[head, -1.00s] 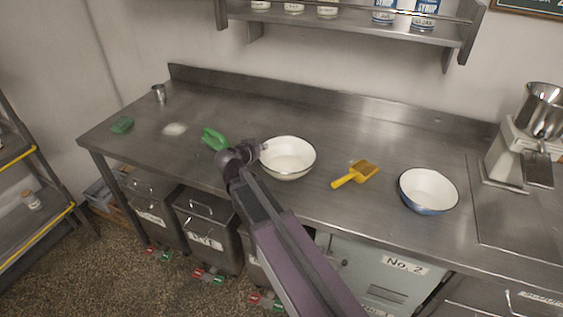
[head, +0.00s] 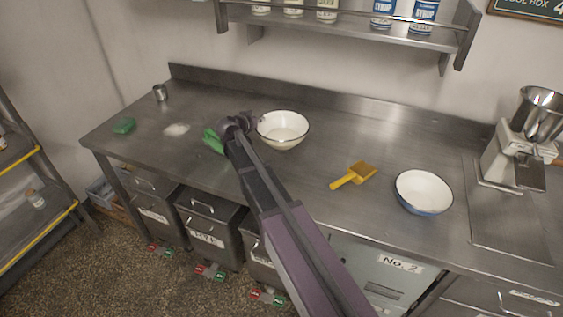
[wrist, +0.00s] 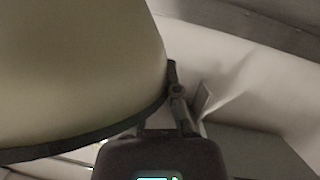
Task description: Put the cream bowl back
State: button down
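The cream bowl (head: 284,133), with a dark rim, is over the middle of the steel counter in the head view. My gripper (head: 252,119) is at its left rim and appears shut on it. In the wrist view the bowl (wrist: 75,65) fills the left side, its dark rim beside the gripper (wrist: 178,98). The fingertips are partly hidden. The bowl looks roughly level; I cannot tell how far it is above the counter.
A green scoop (head: 212,141) lies just left of the bowl, partly behind my arm. A yellow scoop (head: 354,175) and a blue-sided white bowl (head: 423,191) are to the right. A bottle shelf (head: 350,28) overhangs the back.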

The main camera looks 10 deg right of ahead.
notch_tip(320, 180, down, 6)
jog(key=b, duration=0.6)
jog(key=shift+f, duration=0.15)
dwell(0.5)
jog(key=shift+f+b, duration=1.9)
jog(key=shift+b, duration=0.1)
jog(key=shift+f, duration=0.1)
jog(key=c, duration=0.8)
grip_release()
jog(key=shift+r, duration=0.2)
jog(key=p+v, duration=0.4)
jog(key=v, duration=0.8)
